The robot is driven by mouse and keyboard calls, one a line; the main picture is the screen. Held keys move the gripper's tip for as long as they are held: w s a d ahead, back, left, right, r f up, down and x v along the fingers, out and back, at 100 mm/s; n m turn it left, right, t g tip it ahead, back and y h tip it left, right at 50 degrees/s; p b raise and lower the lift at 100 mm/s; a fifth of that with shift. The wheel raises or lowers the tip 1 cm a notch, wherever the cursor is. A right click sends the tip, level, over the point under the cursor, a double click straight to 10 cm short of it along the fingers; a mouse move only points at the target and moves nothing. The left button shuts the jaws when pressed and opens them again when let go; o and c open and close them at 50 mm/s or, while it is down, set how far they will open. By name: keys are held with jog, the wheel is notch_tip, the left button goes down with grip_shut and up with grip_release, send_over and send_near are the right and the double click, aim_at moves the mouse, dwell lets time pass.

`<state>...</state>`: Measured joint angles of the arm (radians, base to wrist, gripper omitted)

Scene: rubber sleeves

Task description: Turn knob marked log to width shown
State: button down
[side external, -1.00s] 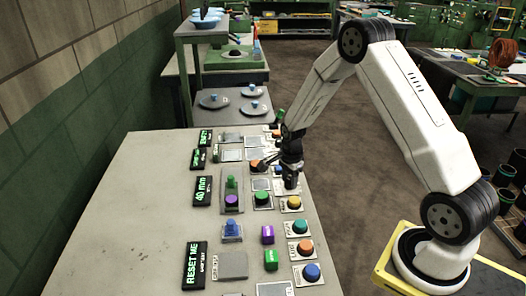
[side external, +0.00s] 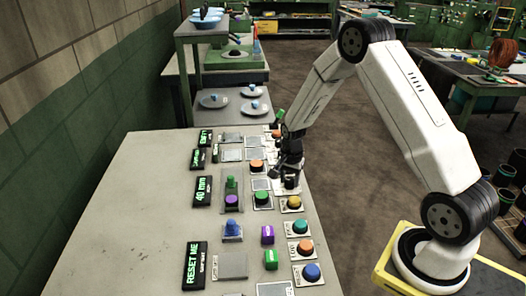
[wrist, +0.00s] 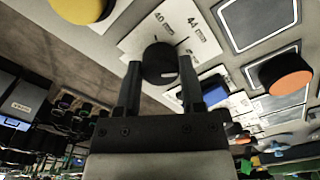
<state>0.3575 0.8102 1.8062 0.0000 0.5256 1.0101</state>
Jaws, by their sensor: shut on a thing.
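The dark round knob (wrist: 160,58) sits between my two fingers in the wrist view, with a pale pointer mark on its face. Its white dial plate (wrist: 182,28) carries the printed labels "40 mm" and "44 mm". My gripper (wrist: 160,85) is shut on this knob, one finger on each side. In the side external view my gripper (side external: 288,168) is down at the panel's right edge and hides the knob. A black display (side external: 202,191) reads "40 mm" in green. I cannot read a "log" mark.
Orange (side external: 256,166) and yellow (side external: 294,203) knobs stand close to my gripper on the grey bench (side external: 130,220). Several other coloured knobs and blocks line the bench front. A display (side external: 195,264) reads "RESET ME". The bench's left part is clear.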

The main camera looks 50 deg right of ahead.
jog(key=n, duration=0.4)
jog(key=shift+n, duration=0.3)
jog(key=n, duration=0.4)
jog(key=shift+n, duration=0.3)
jog(key=n, duration=0.4)
jog(key=shift+d, duration=0.1)
jog(key=n, duration=0.5)
jog(key=shift+n, duration=0.3)
jog(key=shift+c, duration=1)
grip_release()
jog(key=shift+r, duration=0.1)
